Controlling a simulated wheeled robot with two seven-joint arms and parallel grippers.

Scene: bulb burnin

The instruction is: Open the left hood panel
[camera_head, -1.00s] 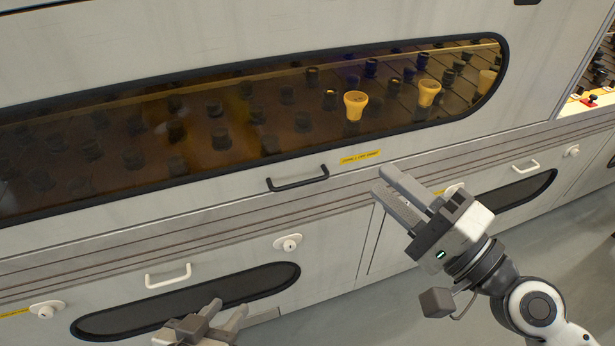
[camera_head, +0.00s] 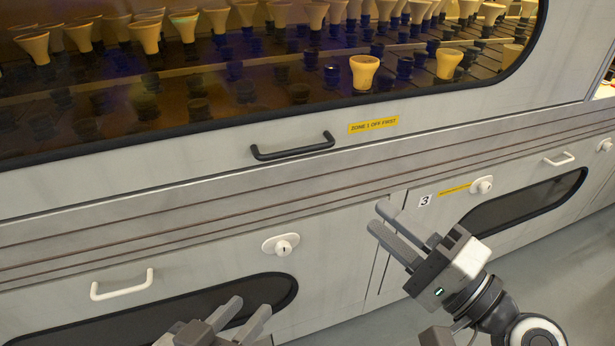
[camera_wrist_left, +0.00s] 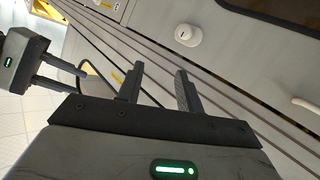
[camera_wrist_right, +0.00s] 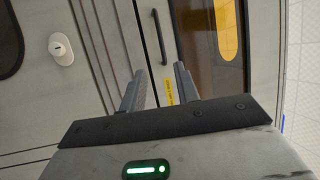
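The hood panel (camera_head: 200,142) is a pale panel with a large amber window in a black frame. It is shut and carries a black bar handle (camera_head: 293,147) on its lower edge, beside a yellow label (camera_head: 373,125). The handle also shows upright in the right wrist view (camera_wrist_right: 160,38). My right gripper (camera_head: 378,217) is open and empty, below and right of the handle, apart from it. My left gripper (camera_head: 250,308) is open and empty, low in the head view, well below the handle. Its two spread fingers show in the left wrist view (camera_wrist_left: 160,78).
Behind the window (camera_head: 270,75) stand several yellowish bulb-like cups and dark sockets. Below are lower panels with white handles (camera_head: 122,287), (camera_head: 559,160) and white round locks (camera_head: 281,245), (camera_head: 482,185). A ribbed ledge (camera_head: 200,205) runs between. Grey floor (camera_head: 540,265) lies at lower right.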

